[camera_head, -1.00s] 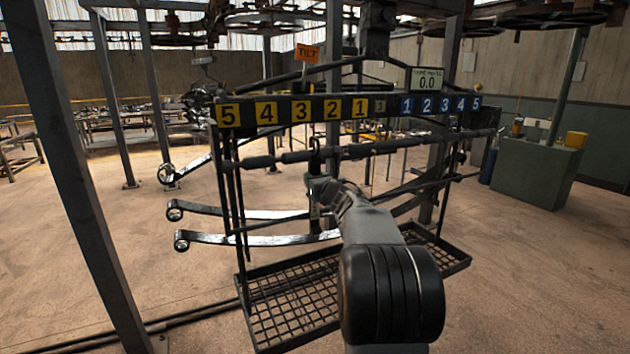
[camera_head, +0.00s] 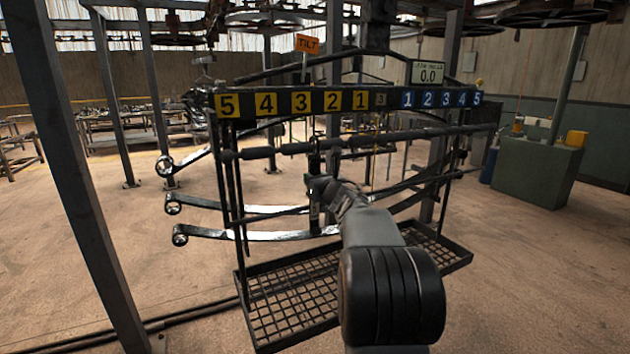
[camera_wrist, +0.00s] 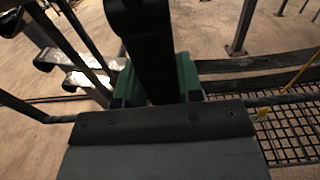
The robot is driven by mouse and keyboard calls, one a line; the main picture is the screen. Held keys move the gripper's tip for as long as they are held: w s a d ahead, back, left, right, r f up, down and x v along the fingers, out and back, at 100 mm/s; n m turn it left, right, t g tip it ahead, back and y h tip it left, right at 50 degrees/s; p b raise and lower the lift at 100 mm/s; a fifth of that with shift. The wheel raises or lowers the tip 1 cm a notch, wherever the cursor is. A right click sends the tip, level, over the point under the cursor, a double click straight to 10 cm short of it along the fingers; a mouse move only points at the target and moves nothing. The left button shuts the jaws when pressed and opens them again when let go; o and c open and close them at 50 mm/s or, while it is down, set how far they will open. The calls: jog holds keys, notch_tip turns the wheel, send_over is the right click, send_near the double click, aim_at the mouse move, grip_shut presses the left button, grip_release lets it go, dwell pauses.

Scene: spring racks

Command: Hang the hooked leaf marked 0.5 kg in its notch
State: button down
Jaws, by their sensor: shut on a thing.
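My gripper (camera_head: 318,188) is in front of the rack's middle, below the numbered beam (camera_head: 395,100). In the wrist view its green jaws (camera_wrist: 156,88) are shut on a dark upright bar, which I take to be the hooked leaf (camera_wrist: 150,40). The leaf's dark upper part (camera_head: 314,162) stands above the gripper near the horizontal rod (camera_head: 258,152). Its 0.5 kg mark is not readable. The beam has yellow plates 5 to 1 at left and blue plates 1 to 5 at right. The notches are too small to make out. The arm hides part of the rack.
Several curved spring leaves (camera_head: 200,234) with round eyes stick out left of the rack. A mesh tray (camera_head: 290,300) lies below. An orange TILT sign (camera_head: 308,46) and a display reading 0.0 (camera_head: 428,73) stand above the beam. A steel post (camera_head: 75,170) is at left.

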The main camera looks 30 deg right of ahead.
jog(key=shift+r, duration=0.1)
jog(key=c, duration=1)
grip_release()
jog(key=o, duration=0.3)
jog(key=shift+s, duration=0.1)
jog(key=s+a+b, duration=0.1)
jog(key=s, duration=0.6)
jog(key=s+a+b, duration=0.1)
jog(key=s+b, duration=0.1)
jog(key=s, duration=0.6)
jog(key=s+a+b, duration=0.1)
jog(key=s, duration=0.7)
jog(key=shift+s+a+b, duration=0.2)
jog(key=shift+s+b, duration=0.05)
jog(key=shift+b, duration=0.15)
